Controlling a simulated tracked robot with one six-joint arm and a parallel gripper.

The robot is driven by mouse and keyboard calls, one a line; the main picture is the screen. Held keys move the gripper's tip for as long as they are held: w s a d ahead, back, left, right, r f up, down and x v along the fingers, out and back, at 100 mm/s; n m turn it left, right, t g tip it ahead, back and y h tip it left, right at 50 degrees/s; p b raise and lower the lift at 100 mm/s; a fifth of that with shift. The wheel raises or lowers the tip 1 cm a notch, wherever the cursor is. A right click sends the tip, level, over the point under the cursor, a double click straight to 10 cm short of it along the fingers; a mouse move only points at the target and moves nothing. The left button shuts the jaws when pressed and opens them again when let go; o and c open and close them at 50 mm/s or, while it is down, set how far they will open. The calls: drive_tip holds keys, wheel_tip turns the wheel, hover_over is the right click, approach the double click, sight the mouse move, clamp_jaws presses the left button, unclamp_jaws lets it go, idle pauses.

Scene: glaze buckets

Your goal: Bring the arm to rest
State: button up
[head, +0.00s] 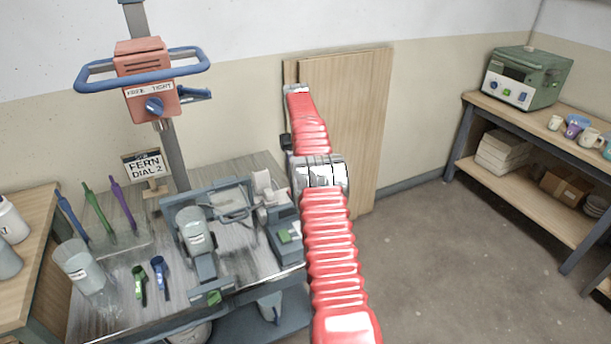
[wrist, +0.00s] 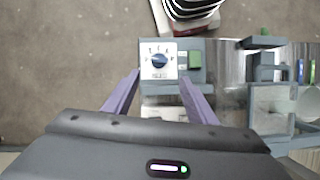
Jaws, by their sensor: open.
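My gripper (wrist: 159,76) shows in the wrist view with its two purple fingers apart and nothing held between them. Below and between the fingertips is a grey control box with a blue dial (wrist: 159,60) on a white plate and a green button (wrist: 195,59). My red arm (head: 330,230) rises through the middle of the head view and bends at a grey joint. I cannot make out the fingers in the head view.
A red mixer head (head: 148,80) stands on a column behind. Shelves (head: 540,190) stand right; floor between is clear.

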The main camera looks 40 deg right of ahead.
drive_tip(key=shift+w+r, duration=0.1)
drive_tip(key=shift+r, duration=0.15)
drive_tip(key=shift+d, duration=0.1)
idle(0.4)
